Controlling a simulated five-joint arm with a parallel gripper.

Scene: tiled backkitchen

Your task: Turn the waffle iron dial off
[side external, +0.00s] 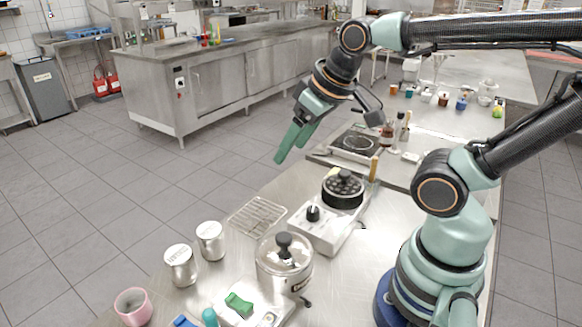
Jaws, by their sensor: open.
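The waffle iron (325,233) has a white base and a round black cooking head (343,190) with a knob on top. It sits on the steel counter. Its black dial (313,213) is on the front left of the base. Which way the dial points is too small to tell. My gripper (290,154) has green fingers, is open and empty, and hangs in the air, above and left of the waffle iron in the picture. It is apart from the dial, and nothing touches the dial.
Two metal canisters (180,265) and a pink cup (133,307) stand further left. A wooden handle (373,168) rises behind, near a hot plate (357,144).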

